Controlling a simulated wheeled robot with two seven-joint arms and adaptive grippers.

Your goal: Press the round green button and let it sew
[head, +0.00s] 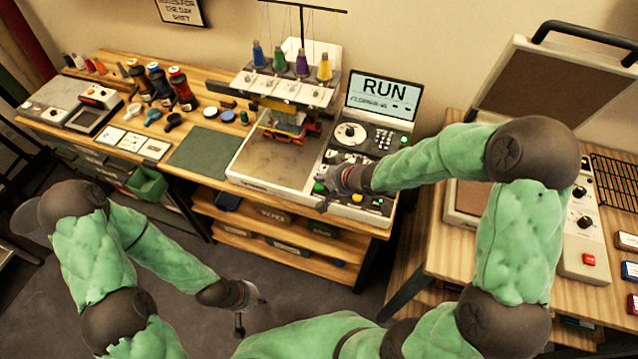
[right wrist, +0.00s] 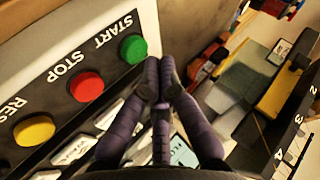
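The embroidery machine (head: 270,163) stands on the wooden table, with colored thread cones above it. Its screen (head: 384,95) reads RUN. The round green button (right wrist: 133,47), labeled START, is on the front panel; it also shows in the head view (head: 318,187). My right gripper (right wrist: 159,78) is shut and empty, its fingertips together just beside the green button in the right wrist view. I cannot tell whether they touch it. It partly hides the panel in the head view (head: 327,190). My left gripper (head: 252,308) is open and empty over the floor, in front of the table.
A red STOP button (right wrist: 87,86) and a yellow button (right wrist: 34,130) sit in line with the green one. A green mat (head: 203,152), thread spools and small tools lie left of the machine. A heat press (head: 548,85) stands on the right table.

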